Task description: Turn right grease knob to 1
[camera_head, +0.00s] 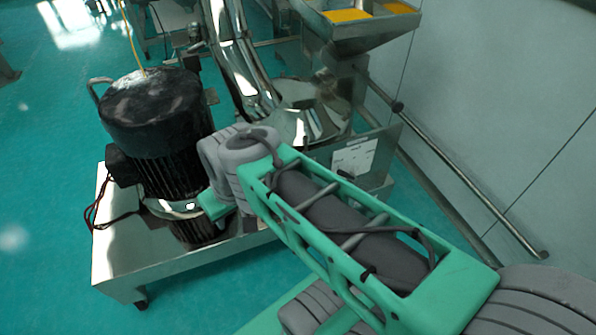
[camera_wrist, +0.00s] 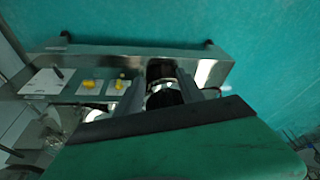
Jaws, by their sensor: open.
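Two small yellow knobs, the left one (camera_wrist: 88,84) and the right one (camera_wrist: 119,84), sit on pale plates on the metal machine frame in the wrist view. They look like the grease knobs; their markings are too small to read. My gripper (camera_wrist: 160,88) is open, its two grey fingers apart on either side of a dark round part (camera_wrist: 165,98) that I cannot identify. The right yellow knob is just left of the left finger, outside the jaws. In the head view my arm hides the knobs and the fingers.
A large black motor (camera_head: 160,115) stands on the metal base (camera_head: 120,265) left of my arm. A white label (camera_head: 354,157) is on the machine's side panel. A metal rail (camera_head: 470,195) runs by the wall at right. The teal floor is clear at left.

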